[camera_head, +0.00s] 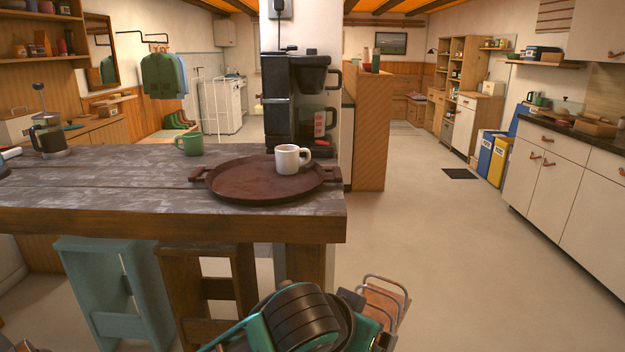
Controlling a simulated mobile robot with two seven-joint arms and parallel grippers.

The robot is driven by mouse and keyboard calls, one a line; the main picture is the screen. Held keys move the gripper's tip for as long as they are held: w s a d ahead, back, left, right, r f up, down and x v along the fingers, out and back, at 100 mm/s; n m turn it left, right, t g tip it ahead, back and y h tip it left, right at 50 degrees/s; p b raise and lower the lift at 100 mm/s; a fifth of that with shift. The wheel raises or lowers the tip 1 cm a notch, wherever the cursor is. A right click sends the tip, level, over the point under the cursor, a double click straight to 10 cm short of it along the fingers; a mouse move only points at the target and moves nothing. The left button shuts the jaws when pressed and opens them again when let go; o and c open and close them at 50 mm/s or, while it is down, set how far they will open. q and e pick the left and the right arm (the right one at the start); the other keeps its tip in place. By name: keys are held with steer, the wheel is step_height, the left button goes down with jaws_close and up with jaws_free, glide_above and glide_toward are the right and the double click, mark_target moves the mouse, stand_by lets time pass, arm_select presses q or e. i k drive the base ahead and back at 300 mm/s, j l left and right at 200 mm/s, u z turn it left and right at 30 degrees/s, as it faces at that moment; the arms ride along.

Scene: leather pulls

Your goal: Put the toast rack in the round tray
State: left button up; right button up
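The toast rack (395,298), a brown wooden piece with bent wire loops, shows at the bottom, right of the middle, in front of the table and over the floor. My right gripper (375,335) is at its lower left and appears shut on it; the fingertips are mostly hidden by my dark and green arm. The round tray (240,184), reddish brown with two handles, lies on the table at its right end. A white mug (289,160) stands in the tray's right rear part.
The grey wooden table (100,190) also holds a green mug (189,144) behind the tray and a French press (48,135) at the left. A black coffee machine (300,100) stands behind the tray. Stools (115,290) are under the table. The tray's left and front are bare.

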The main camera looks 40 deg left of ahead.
mark_target(264, 185)
steer(key=k+j+z, duration=0.1)
steer(key=j+z, duration=0.2)
steer(key=k+j+z, duration=0.1)
steer(key=z, duration=0.15)
steer(key=k+j, duration=0.25)
steer(key=j, duration=0.2)
steer(key=k+j, duration=0.25)
steer(key=j, duration=0.15)
steer(key=k+j, duration=0.25)
steer(key=j, duration=0.2)
steer(key=k+j, duration=0.55)
steer(key=j, duration=0.3)
